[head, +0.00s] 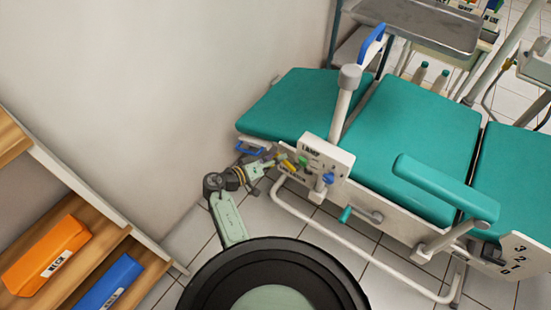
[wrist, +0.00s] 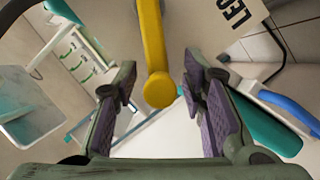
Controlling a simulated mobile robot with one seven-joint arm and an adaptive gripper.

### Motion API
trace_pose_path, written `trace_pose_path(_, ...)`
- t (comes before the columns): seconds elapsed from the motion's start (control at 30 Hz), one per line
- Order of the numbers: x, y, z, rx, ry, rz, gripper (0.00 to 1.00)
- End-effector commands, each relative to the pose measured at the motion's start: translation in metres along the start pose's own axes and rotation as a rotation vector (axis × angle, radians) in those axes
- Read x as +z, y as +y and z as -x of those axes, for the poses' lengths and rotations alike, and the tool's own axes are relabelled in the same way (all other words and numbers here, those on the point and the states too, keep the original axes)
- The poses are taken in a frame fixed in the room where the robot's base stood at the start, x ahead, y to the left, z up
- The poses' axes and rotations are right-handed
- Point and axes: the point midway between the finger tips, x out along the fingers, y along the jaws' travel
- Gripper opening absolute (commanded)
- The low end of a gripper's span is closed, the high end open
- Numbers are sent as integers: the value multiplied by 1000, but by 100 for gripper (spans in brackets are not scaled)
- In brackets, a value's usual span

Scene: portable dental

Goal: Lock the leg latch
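A yellow lever (wrist: 156,62) with a round end runs down from the top of the wrist view. It lies between the two fingers of my gripper (wrist: 160,82), with visible gaps on both sides in the picture. The fingers are open, with purple-grey pads. A white label reading LEG (wrist: 238,14) is beside the lever at the upper right. In the head view my gripper (head: 281,160) is at the left side of the chair's white control panel (head: 338,158), close to the yellow lever (head: 287,166). The latch's lock state cannot be told.
The teal dental chair (head: 405,130) fills the right, with a white rail (head: 330,236) below. A shelf (head: 100,262) with orange and blue boxes stands lower left. A metal tray (head: 420,22) is behind.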

Motion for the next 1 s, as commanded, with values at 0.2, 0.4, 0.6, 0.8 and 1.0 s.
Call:
trace_pose_path(0.2, 0, 0, 0, 0, 0, 0, 33)
trace_pose_path(0.4, 0, 0, 0, 0, 0, 0, 19)
trace_pose_path(0.6, 0, 0, 0, -1, 1, 0, 6)
trace_pose_path(0.8, 0, -1, 1, -2, 1, 0, 0)
trace_pose_path(1.0, 0, -1, 1, -3, 1, -1, 0)
